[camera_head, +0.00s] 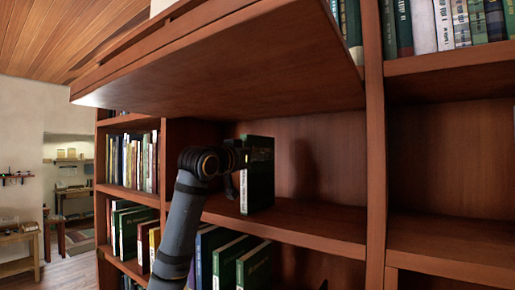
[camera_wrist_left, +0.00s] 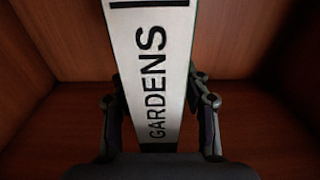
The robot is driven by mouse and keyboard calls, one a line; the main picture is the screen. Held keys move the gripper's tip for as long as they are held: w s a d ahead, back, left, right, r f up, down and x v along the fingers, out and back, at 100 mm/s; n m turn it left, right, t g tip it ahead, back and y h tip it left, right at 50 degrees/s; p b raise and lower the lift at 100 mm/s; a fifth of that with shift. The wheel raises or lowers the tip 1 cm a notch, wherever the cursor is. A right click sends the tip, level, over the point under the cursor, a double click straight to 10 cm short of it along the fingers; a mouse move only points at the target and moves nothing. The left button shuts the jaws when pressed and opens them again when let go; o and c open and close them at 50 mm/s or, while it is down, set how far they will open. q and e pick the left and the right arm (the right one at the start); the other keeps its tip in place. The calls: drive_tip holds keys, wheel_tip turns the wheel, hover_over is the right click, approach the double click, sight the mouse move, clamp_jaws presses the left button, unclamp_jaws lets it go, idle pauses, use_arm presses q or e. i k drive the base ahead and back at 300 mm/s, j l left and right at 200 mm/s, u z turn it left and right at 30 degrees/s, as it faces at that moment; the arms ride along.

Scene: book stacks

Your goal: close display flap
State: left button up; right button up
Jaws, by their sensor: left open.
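The display flap (camera_head: 225,65) is a wide reddish-brown wooden panel, raised and jutting out over the shelf opening in the head view. My left arm reaches up under it into the open compartment. My left gripper (camera_head: 237,165) is at a dark green book (camera_head: 260,175) standing upright on the compartment floor. In the left wrist view the book's white spine (camera_wrist_left: 155,75), lettered "GARDENS", is between the two open fingers. Whether either finger touches the book is unclear. The flap is not visible in the wrist view. My right gripper is not in view.
The compartment floor (camera_head: 310,228) is bare right of the book. A vertical divider (camera_head: 376,150) separates it from an empty compartment (camera_head: 450,160). Books (camera_head: 225,262) fill the shelf below, and more books (camera_head: 140,160) stand at left. A room with tables lies far left.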

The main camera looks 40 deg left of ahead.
sight(219, 56)
drive_tip(key=k+l, duration=0.1)
drive_tip(key=k, duration=0.9)
drive_tip(key=l, duration=0.05)
